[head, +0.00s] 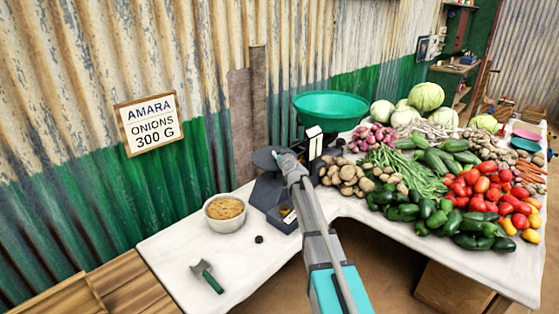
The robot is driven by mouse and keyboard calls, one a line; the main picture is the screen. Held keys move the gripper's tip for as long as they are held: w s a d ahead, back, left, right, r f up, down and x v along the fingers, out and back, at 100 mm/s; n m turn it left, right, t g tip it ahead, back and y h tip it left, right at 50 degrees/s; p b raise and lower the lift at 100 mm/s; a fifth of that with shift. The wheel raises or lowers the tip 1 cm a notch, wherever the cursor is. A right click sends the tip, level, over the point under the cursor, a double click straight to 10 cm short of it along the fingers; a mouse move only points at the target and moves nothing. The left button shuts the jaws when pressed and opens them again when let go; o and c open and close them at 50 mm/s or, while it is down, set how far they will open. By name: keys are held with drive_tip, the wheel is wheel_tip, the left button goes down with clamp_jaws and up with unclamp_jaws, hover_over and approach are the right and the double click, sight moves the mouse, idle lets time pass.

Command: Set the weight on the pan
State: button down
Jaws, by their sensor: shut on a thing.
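A balance scale has a dark grey base (268,192), a flat dark pan (262,158) on its near left side and a green bowl-shaped pan (331,104) on its far right side. My gripper (279,155) is at the flat dark pan, over its right part. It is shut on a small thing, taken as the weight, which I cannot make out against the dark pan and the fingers. I cannot tell whether that thing touches the pan. A small black weight (259,239) stands on the white table in front of the base. The green pan looks empty.
A bowl of grain (225,209) stands left of the scale. A green-handled tool (207,278) lies at the table's front left. Potatoes (347,178), onions (371,137) and other vegetables crowd the right. A sign (151,124) reads "AMARA ONIONS 300 G". The table's left part is mostly clear.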

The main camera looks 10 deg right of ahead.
drive_tip(key=shift+f, duration=0.3)
drive_tip(key=shift+c, duration=1.5)
unclamp_jaws()
drive_tip(key=shift+r, duration=0.1)
drive_tip(key=shift+s, duration=0.15)
drive_tip(key=s+d+r+p, duration=0.1)
drive_tip(key=s, duration=1)
drive_tip(key=shift+s+r+p, duration=0.3)
drive_tip(key=shift+r, duration=0.05)
drive_tip(key=shift+d, duration=0.1)
